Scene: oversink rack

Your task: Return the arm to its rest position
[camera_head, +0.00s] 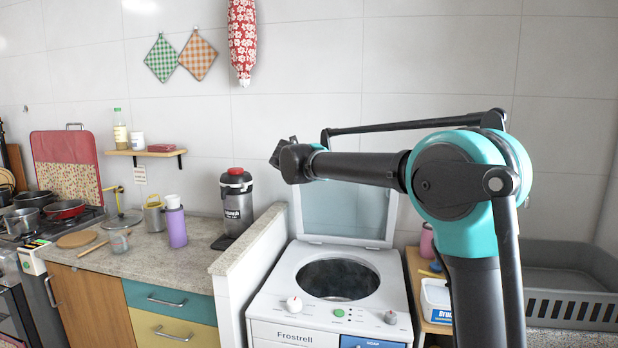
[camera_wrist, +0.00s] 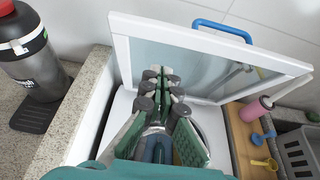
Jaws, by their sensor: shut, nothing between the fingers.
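My arm (camera_head: 380,168) stretches leftward across the head view, raised above the white top-loading washer (camera_head: 275,308). My gripper (camera_head: 278,152) is at its left end, in front of the tiled wall and near the washer's raised glass lid (camera_head: 345,212). In the wrist view my gripper (camera_wrist: 163,74) is shut with nothing between its fingers. It shows in front of the washer's white-framed lid (camera_wrist: 200,62). The washer's round opening (camera_head: 338,279) is uncovered in the head view and largely hidden behind the gripper in the wrist view.
A low stone-topped wall (camera_head: 248,240) divides the washer from the counter (camera_head: 140,258). A black and red jug (camera_head: 236,205) and a purple bottle (camera_head: 175,225) stand on the counter. A grey crate (camera_head: 570,290) is at the right. The space around the gripper looks clear.

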